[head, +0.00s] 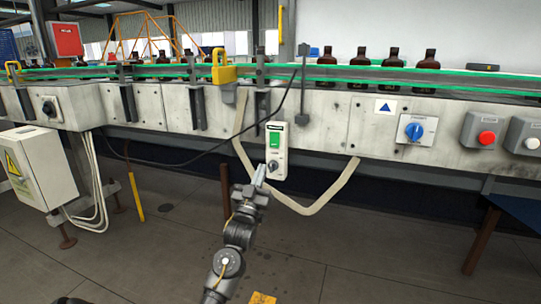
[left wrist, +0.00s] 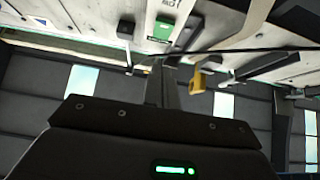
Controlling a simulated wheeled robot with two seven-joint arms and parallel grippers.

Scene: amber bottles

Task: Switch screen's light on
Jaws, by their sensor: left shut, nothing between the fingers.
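A small white panel (head: 277,176) hangs on the front of the conveyor in the head view. My left gripper (head: 260,174) is shut and empty. Its tips are just left of and slightly below the knob in the head view; I cannot tell whether they touch it. My right gripper is out of view.
A grey conveyor (head: 335,125) with several amber bottles runs across the back. A pale cable (head: 325,201) loops around the panel. A blue rotary switch (head: 414,130) and a red button (head: 487,138) are at right. An electrical box (head: 32,168) is at left.

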